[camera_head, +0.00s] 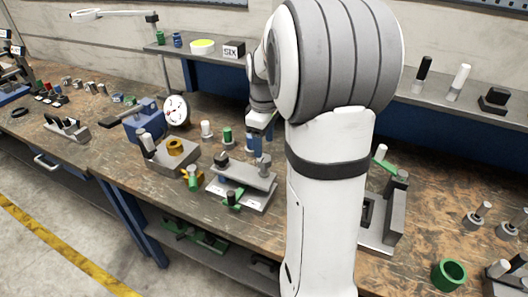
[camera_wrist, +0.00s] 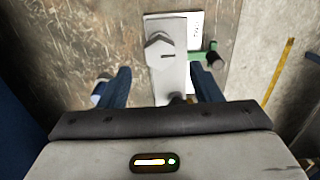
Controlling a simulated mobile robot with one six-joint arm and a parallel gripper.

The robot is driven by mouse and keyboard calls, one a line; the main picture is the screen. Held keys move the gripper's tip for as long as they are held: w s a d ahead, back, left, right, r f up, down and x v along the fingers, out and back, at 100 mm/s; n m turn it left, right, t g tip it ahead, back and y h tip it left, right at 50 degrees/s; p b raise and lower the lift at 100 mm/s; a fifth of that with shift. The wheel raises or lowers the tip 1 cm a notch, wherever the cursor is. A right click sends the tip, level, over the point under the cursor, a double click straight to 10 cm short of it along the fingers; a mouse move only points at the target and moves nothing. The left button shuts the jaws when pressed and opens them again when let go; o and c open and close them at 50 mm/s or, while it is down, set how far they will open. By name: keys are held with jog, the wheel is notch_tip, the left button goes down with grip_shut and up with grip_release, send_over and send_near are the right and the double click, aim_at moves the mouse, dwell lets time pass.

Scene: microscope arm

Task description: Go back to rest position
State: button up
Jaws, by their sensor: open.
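My gripper (camera_head: 256,143) is in the middle of the head view, behind and left of my white arm. In the wrist view my gripper (camera_wrist: 162,90) shows two dark blue fingers spread apart with nothing clamped between them. Beyond the fingertips lies a grey fixture plate (camera_wrist: 174,70) with a hexagonal bolt head and a green-handled clamp (camera_wrist: 213,57) at its right. In the head view this grey fixture (camera_head: 243,178) stands on the workbench (camera_head: 120,180) just below my gripper. I cannot tell the exact gap between fingers and fixture.
A blue vise (camera_head: 143,122), a round dial (camera_head: 176,110) and a block with a brass ring (camera_head: 175,147) stand to the left. A raised shelf (camera_head: 440,100) runs behind. A green ring (camera_head: 449,274) lies at the right. My arm hides part of the bench.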

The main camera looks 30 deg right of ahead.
jog(key=shift+r, duration=1)
jog(key=shift+a, duration=0.1)
jog(key=s+a+m+t, duration=0.1)
jog(key=s+a+m, duration=0.3)
jog(key=s, duration=0.5)
jog(key=s+a+m+t, duration=0.2)
jog(key=s+a+m, duration=0.1)
jog(key=s+a, duration=0.6)
jog(key=shift+s+a+m, duration=0.25)
jog(key=shift+s+m, duration=0.1)
jog(key=shift+m, duration=0.05)
jog(key=shift+c, duration=0.5)
